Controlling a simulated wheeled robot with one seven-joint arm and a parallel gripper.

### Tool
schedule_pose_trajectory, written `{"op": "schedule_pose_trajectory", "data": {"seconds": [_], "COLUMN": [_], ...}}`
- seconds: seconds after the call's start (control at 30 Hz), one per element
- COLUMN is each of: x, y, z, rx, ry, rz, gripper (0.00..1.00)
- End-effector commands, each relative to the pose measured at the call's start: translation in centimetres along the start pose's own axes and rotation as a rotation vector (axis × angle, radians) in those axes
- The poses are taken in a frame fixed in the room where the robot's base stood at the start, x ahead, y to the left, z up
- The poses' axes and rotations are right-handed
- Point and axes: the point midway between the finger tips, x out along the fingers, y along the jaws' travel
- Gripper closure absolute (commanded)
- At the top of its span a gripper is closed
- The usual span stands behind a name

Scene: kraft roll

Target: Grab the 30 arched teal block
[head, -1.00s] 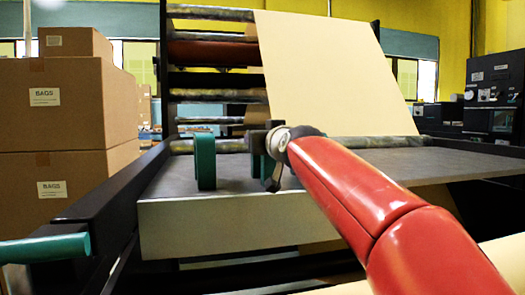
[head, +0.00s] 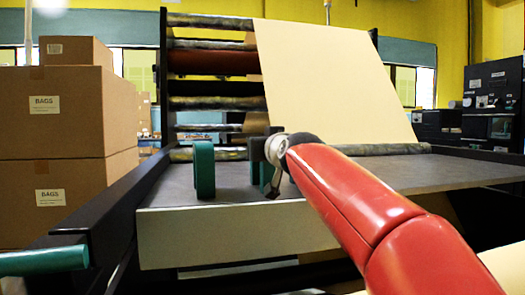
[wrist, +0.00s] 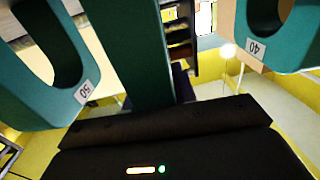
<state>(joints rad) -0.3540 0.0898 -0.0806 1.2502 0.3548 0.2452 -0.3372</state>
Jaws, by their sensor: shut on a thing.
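My gripper (head: 262,165) is over the grey table (head: 340,175) and shut on a teal block (wrist: 140,50). In the wrist view this block is an upright teal bar between two other blocks, its number out of sight. In the head view a teal part (head: 266,177) shows at the gripper, mostly hidden by my gripper and arm. An arched teal block labelled 50 (wrist: 40,100) is on the left in the wrist view, and one labelled 40 (wrist: 285,50) on the right. In the head view, one teal block (head: 203,168) stands upright left of my gripper.
A machine frame with rollers (head: 210,103) and a sheet of kraft paper (head: 335,80) rises behind the table. Stacked cardboard boxes (head: 65,110) stand on the left. A dark rail (head: 110,200) runs along the table's left side. The table's right part looks clear.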

Motion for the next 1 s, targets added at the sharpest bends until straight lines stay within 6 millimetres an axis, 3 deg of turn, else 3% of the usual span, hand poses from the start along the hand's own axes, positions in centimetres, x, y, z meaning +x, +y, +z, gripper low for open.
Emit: {"op": "schedule_pose_trajectory", "data": {"seconds": [0.27, 0.5, 0.63, 1.0], "x": [0.0, 0.0, 0.1, 0.0], "y": [0.0, 0.0, 0.1, 0.0], "z": [-5.4, -13.7, -17.5, -19.3], "rx": [-0.003, -0.002, -0.001, -0.001], "ry": [0.005, 0.005, 0.003, 0.002], "rz": [0.0, 0.001, 0.002, 0.001], "gripper": [0.99, 0.99, 0.99, 0.99]}}
